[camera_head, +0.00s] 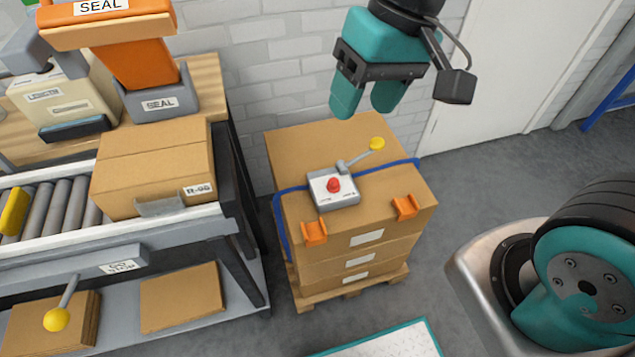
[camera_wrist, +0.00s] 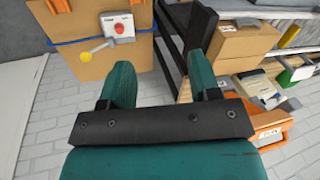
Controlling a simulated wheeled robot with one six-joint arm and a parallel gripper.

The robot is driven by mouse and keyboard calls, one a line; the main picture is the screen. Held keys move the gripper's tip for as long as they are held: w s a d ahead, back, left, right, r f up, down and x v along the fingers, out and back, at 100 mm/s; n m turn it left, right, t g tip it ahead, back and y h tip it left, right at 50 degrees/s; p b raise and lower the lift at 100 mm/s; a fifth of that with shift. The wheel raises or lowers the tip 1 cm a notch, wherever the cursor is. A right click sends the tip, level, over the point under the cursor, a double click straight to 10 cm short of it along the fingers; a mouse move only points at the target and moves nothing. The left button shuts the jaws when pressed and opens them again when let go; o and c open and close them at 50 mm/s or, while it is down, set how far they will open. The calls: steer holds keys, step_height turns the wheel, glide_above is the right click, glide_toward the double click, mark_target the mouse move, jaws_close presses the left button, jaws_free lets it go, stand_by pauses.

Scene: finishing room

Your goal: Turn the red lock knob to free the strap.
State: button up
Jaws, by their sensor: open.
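The red lock knob (camera_head: 334,184) sits on a small white-and-grey box (camera_head: 322,200) on top of the carton stack (camera_head: 290,150). A grey lever with a yellow ball end (camera_head: 377,143) sticks out from the box. The blue strap (camera_head: 291,189) runs across the top of the stack and down its left side. My gripper (camera_head: 367,105), teal, is open and empty, above and behind the stack, apart from the knob. The wrist view also shows the knob (camera_wrist: 119,28), the yellow ball (camera_wrist: 86,57) and my gripper's fingers (camera_wrist: 167,82), with nothing between them.
Two orange corner pieces (camera_head: 405,206) sit on the stack's front edge. A roller conveyor (camera_head: 115,245) with a carton (camera_head: 150,165) stands at the left. An orange sealer (camera_head: 130,50) is behind it. A white wall and door (camera_head: 510,60) are close behind.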

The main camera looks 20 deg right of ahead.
steer(key=w+d+f+m+h+b, duration=0.15)
steer(key=w+f+m+b, duration=0.3)
steer(key=w+f, duration=0.55)
steer(key=m+h+b, duration=0.2)
steer(key=m+b, duration=0.2)
steer(key=m, duration=0.3)
glide_toward(334, 181)
step_height(334, 181, down, 9)
steer(key=shift+d+f+b, duration=0.1)
steer(key=shift+f+b, duration=0.1)
steer(key=shift+b, duration=0.55)
steer(key=c, duration=0.9)
